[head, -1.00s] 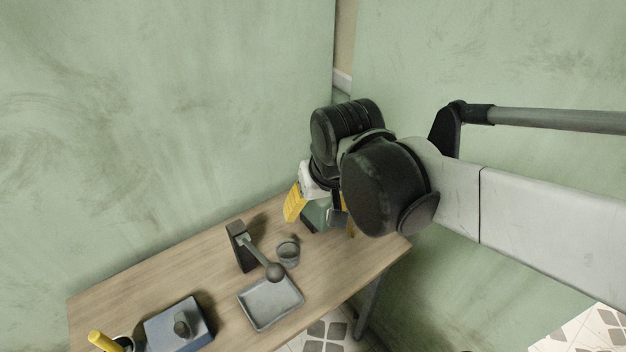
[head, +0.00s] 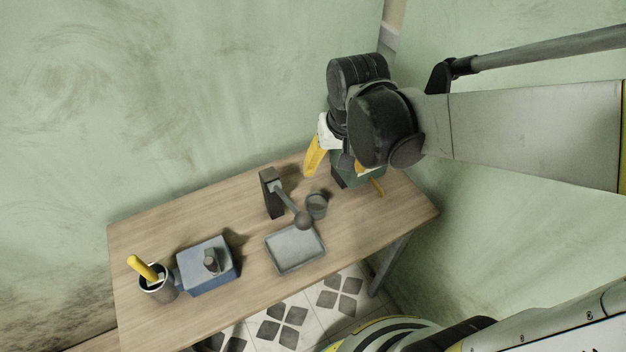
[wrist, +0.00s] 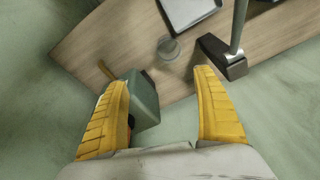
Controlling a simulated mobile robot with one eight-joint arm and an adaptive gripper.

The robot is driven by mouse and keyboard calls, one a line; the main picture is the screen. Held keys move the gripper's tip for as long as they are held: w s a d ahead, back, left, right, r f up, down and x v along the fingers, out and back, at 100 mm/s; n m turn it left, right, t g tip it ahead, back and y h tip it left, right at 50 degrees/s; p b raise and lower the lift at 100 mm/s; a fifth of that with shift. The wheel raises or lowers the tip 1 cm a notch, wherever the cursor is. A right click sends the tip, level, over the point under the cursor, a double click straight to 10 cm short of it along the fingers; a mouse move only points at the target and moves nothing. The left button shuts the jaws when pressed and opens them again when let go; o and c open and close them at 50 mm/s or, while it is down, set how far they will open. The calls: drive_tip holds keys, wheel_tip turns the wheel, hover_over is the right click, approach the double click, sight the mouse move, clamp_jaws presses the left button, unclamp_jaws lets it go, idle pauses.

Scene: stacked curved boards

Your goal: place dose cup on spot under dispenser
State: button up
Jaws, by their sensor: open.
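A small grey cup (head: 316,206), which looks like the dose cup, stands upright on the table; it also shows in the wrist view (wrist: 168,48). Beside it is a dark stand with a slanted, ball-ended arm (head: 270,192). A dark green box (wrist: 144,97) with a brown bar sits at the table's far right end, partly hidden by my gripper. I cannot tell which of these two is the dispenser, and no marked spot is clear. My gripper (wrist: 162,80) is open, its yellow fingers apart above the green box, holding nothing and apart from the cup.
A shallow grey tray (head: 283,265) lies at the table's front edge, near the ball end. A blue box (head: 193,277) with a grey knob and a holder (head: 158,291) with a yellow-handled item stand at the left. Walls border the table behind. The wooden table (head: 185,222) is bare along the back left.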

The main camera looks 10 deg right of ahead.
sight(317, 205)
drive_tip(key=w+a+f+b, duration=0.1)
drive_tip(key=f, duration=0.5)
drive_tip(key=w+a+f+g+b, duration=0.1)
drive_tip(key=f+b, duration=0.1)
drive_tip(key=f, duration=0.4)
drive_tip(key=w+a+f+g+b, duration=0.1)
drive_tip(key=f+b, duration=0.1)
drive_tip(key=f, duration=0.5)
drive_tip(key=shift+w, duration=0.1)
drive_tip(key=c, duration=1.3)
drive_tip(key=shift+r, duration=0.15)
drive_tip(key=shift+c, duration=0.2)
